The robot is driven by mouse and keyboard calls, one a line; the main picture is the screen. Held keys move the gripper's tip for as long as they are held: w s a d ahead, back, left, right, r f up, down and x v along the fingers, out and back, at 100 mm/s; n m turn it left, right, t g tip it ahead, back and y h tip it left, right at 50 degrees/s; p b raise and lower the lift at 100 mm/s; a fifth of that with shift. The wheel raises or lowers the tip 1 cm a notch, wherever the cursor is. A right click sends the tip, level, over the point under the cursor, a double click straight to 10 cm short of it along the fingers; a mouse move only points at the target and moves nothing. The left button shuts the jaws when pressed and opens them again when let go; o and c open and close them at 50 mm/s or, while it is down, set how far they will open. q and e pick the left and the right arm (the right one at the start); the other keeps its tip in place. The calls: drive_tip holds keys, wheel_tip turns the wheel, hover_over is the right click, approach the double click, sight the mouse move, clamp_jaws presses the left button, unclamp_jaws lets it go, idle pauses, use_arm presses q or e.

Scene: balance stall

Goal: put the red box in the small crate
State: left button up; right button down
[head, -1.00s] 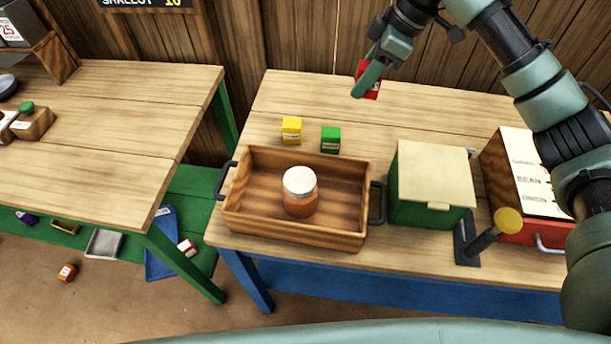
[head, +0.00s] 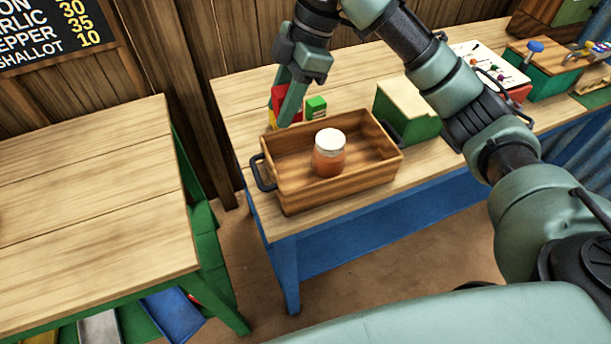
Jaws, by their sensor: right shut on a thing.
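The red box (head: 281,93) is held in my right gripper (head: 286,104), which is shut on it and partly covers it. The gripper points down above the table, just behind the back-left part of a wooden crate (head: 330,194) with dark handles. This is the only crate I see on the table, and a jar (head: 329,160) with a white lid and orange-brown contents stands inside it. The red box appears outside the crate, beyond its back wall. I cannot tell its exact height above the table. My left gripper is not in view.
A green box (head: 316,106) stands behind the crate, and a mostly hidden yellow box (head: 270,119) is by the gripper. A green case with a cream lid (head: 405,98) stands right of the crate. An empty-topped table (head: 90,210) is at left, across a gap.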

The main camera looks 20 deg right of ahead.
wheel_tip(320, 180, down, 7)
drive_tip(key=p, duration=0.1)
hover_over(283, 182)
drive_tip(key=d, duration=0.2)
drive_tip(key=f, duration=0.7)
drive_tip(key=shift+a, duration=0.25)
drive_tip(key=shift+f, duration=0.6)
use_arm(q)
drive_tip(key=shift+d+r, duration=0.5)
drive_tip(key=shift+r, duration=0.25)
use_arm(e)
drive_tip(key=shift+f, duration=2.05)
drive_tip(key=shift+f, duration=0.1)
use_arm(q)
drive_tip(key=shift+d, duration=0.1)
use_arm(e)
drive_tip(key=c, duration=0.9)
unclamp_jaws()
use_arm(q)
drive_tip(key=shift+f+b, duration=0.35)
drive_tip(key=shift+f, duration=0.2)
use_arm(e)
drive_tip(key=v, duration=1.2)
drive_tip(key=shift+w, duration=0.1)
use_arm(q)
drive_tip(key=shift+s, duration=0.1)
